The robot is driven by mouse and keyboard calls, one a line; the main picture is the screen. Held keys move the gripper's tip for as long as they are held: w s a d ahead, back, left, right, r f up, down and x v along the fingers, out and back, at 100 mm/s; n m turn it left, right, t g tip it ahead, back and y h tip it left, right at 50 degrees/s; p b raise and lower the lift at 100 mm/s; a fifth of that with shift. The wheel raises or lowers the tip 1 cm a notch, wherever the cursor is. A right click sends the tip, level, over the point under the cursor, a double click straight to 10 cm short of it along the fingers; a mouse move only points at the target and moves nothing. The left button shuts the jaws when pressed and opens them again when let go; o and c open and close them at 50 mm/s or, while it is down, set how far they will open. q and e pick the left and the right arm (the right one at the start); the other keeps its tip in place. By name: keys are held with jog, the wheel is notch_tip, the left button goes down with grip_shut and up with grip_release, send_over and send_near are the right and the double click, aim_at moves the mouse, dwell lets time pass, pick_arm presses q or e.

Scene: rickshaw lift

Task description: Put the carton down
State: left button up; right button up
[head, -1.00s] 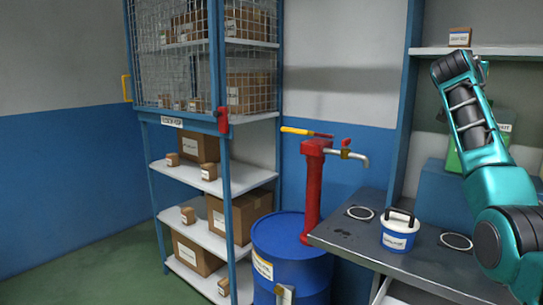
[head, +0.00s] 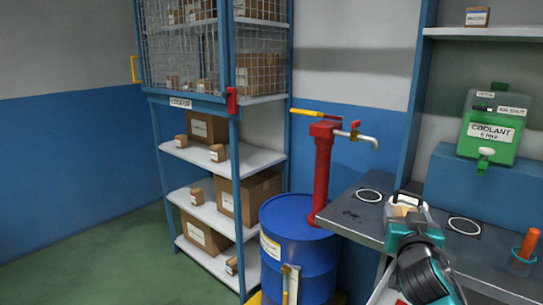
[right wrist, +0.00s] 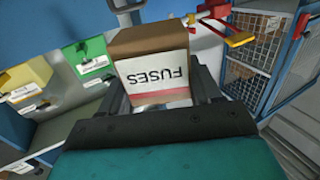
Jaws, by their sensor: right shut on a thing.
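The carton (right wrist: 155,65) is a small brown box with a white label reading FUSES, upside down in the right wrist view. My right gripper (right wrist: 160,88) is shut on it, with one finger on each side. In the head view, my right gripper (head: 408,214) is over the left part of the grey bench (head: 345,213), and only a small tan part of the carton (head: 403,204) shows. I cannot tell whether the carton touches anything below. My left gripper is not in view.
Ringed spots (head: 464,226) mark the bench. A green coolant container (head: 494,125) stands on a blue block behind it, and an orange-handled tool (head: 527,245) is at right. A red tap post (head: 323,170), blue drum (head: 298,245) and caged shelf rack (head: 230,160) stand left.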

jog(key=s+a+f+n+y, duration=0.1)
jog(key=s+a+f+y, duration=0.1)
jog(key=s, duration=0.7)
jog(key=s+a+f+n+y, duration=0.2)
jog(key=s+a+f+y, duration=0.1)
jog(key=s+a+f, duration=0.2)
jog(key=s+a, duration=0.2)
jog(key=s, duration=0.1)
jog(key=shift+s+t, duration=0.3)
jog(key=shift+s, duration=0.1)
jog(key=shift+w, duration=0.1)
